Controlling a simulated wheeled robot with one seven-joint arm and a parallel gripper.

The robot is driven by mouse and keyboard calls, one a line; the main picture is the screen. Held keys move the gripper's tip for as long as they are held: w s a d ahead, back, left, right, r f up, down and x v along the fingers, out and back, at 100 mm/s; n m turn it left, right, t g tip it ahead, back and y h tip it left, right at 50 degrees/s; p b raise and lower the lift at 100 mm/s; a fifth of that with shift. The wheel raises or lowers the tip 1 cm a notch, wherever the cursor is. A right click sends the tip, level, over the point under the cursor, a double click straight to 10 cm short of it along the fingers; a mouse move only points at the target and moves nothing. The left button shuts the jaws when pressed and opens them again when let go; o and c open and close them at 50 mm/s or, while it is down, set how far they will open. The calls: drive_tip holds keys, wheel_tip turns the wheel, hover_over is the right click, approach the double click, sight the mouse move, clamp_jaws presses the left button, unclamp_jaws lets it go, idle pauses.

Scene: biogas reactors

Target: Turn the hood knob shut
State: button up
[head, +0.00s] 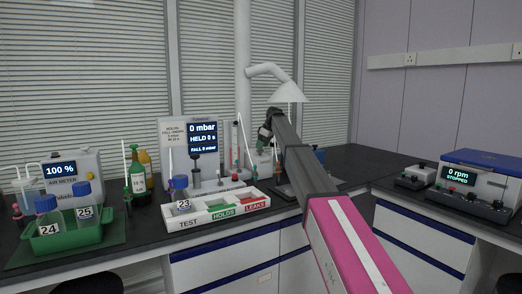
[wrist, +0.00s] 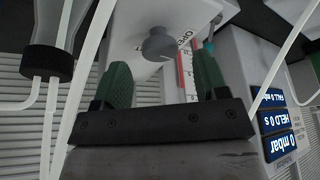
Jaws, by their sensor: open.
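The hood knob (wrist: 159,44) is a round grey knob on a white panel (wrist: 125,42), with an "OPEN" label beside it in the wrist view. My gripper (wrist: 162,80) is open, its green finger pads on either side of and short of the knob, with nothing between them. I cannot tell whether either pad touches the panel. In the head view my gripper (head: 265,135) is below and left of the white hood (head: 288,93), and the knob cannot be made out behind my arm.
A pressure unit (head: 202,140) reading 0 mbar stands left of my gripper. A white tray (head: 240,207) marked TEST, HOLDS and LEAKS holds bottle 23 (head: 180,195). A green crate (head: 62,240) holds bottles 24 and 25. A stirrer unit (head: 470,180) stands right. Thin tubes (wrist: 85,95) pass close to my gripper.

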sight(260, 152)
drive_tip(key=shift+x, duration=1.35)
drive_tip(key=c, duration=0.9)
drive_tip(key=shift+s+m, duration=0.1)
drive_tip(key=shift+m, duration=0.3)
drive_tip(key=m+t, duration=0.1)
drive_tip(key=m, duration=0.2)
drive_tip(key=shift+s+h, duration=0.1)
drive_tip(key=shift+h, duration=0.2)
drive_tip(key=m, duration=0.2)
drive_tip(key=m+t+h, duration=0.1)
drive_tip(key=m, duration=0.1)
drive_tip(key=shift+a+m+h, duration=0.15)
drive_tip(key=shift+m+h, duration=0.15)
drive_tip(key=m+t+h, duration=0.1)
drive_tip(key=m, duration=0.2)
drive_tip(key=shift+a, duration=0.1)
drive_tip(key=shift+a+m+h, duration=0.1)
drive_tip(key=shift+m+h, duration=0.8)
drive_tip(key=shift+m, duration=1.3)
